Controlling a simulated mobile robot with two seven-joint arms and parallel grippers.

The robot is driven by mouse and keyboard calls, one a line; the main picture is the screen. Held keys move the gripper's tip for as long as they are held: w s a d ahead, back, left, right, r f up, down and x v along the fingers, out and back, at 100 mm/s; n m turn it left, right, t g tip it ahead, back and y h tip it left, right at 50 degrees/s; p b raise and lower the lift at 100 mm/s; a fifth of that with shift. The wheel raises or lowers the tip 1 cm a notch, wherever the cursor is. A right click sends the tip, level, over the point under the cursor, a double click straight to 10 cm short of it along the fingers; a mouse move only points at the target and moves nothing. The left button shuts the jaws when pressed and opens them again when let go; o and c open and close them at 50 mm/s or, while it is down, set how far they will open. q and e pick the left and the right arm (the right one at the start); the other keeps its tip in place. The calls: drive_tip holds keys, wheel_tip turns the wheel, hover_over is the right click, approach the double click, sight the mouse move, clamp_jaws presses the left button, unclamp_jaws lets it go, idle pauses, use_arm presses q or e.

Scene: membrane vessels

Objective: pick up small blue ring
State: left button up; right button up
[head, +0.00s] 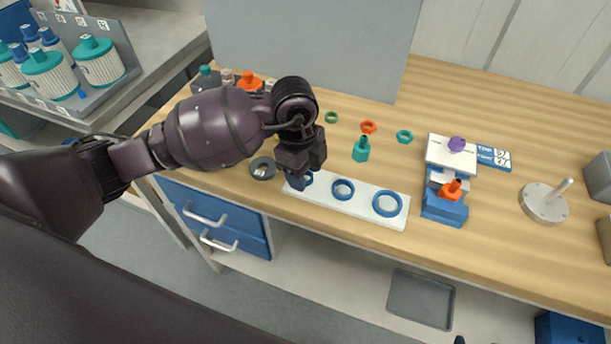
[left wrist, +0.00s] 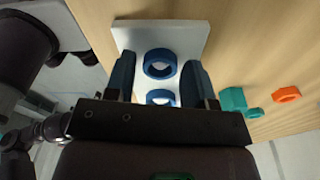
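The small blue ring (head: 308,179) lies at the left end of a white plate (head: 325,198), partly hidden by my left gripper (head: 297,180). In the left wrist view the small ring (left wrist: 149,64) lies between the two fingers of my left gripper (left wrist: 160,85), which are open on either side with gaps. I cannot tell whether the fingertips reach ring height. A middle-sized blue ring (head: 343,197) and a larger blue ring (head: 387,212) lie further right on the plate. The middle-sized ring (left wrist: 160,93) is partly cut off by the gripper body in the wrist view.
A teal fitting (head: 361,150) stands behind the plate. Orange (head: 368,127), teal (head: 404,136) and green (head: 331,117) rings lie farther back. A blue and white stand (head: 446,205) is right of the plate. A dark grey disc (head: 262,168) lies left of it.

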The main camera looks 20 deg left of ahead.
use_arm(q)
drive_tip(key=c, duration=0.6)
drive_tip(key=shift+c, duration=0.2)
drive_tip(key=shift+r, duration=0.6)
wheel_tip(320, 180, up, 23)
drive_tip(key=p, duration=0.7)
drive_tip(key=shift+f, duration=0.15)
use_arm(e)
wheel_tip(320, 180, up, 7)
drive_tip(key=shift+w+d+t, duration=0.15)
drive_tip(key=shift+w+t, duration=0.2)
drive_tip(key=shift+t, duration=0.05)
